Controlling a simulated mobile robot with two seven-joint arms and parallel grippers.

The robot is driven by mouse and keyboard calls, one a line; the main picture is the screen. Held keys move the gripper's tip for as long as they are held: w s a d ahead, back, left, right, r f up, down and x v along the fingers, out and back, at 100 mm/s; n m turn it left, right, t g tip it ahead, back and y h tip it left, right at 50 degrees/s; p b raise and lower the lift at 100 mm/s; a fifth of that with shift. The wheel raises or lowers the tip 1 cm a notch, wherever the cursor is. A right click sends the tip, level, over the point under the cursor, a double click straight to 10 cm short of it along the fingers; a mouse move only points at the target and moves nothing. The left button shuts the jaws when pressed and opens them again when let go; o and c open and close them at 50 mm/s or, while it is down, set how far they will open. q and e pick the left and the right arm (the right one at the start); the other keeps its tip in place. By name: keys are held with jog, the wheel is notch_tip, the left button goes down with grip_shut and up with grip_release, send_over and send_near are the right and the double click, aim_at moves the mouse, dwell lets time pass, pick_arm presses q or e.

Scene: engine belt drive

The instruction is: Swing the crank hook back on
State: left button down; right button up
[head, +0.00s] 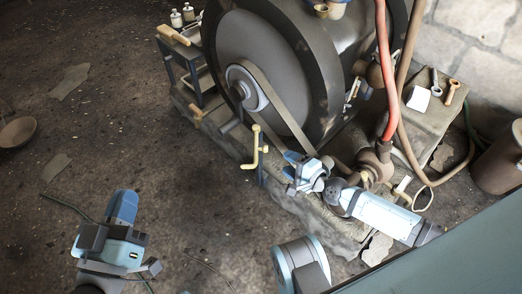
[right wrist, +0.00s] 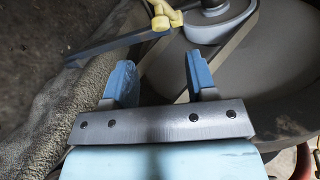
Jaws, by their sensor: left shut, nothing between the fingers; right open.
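A yellow crank-shaped hook (head: 256,148) stands on a dark post beside the engine's stone base. In the right wrist view a yellow piece (right wrist: 165,14), apparently the same hook, sits at the end of a dark bar, beyond the fingertips. A flat belt (head: 280,108) runs from the hub pulley (head: 246,86) down to the right. My right gripper (head: 290,164) is open just right of the hook, apart from it; its two blue fingers (right wrist: 160,75) have nothing between them. My left gripper (head: 122,204) is shut and empty at the lower left, far from the engine.
The large dark flywheel (head: 315,70) stands behind the belt. A red hose (head: 384,65) rises at the right. A small table (head: 185,50) with bottles is at the upper left. The floor between my left gripper and the engine is mostly clear.

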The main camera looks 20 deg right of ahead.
aim_at(257, 146)
pick_arm(q)
notch_tip(257, 146, down, 4)
jog(key=shift+d+r+g+b, duration=0.15)
jog(key=shift+r+g+b, duration=0.1)
jog(key=shift+g+b, duration=0.7)
pick_arm(e)
jog(key=x, duration=1.2)
jog(key=shift+w, duration=0.25)
jog(key=shift+a, duration=0.15)
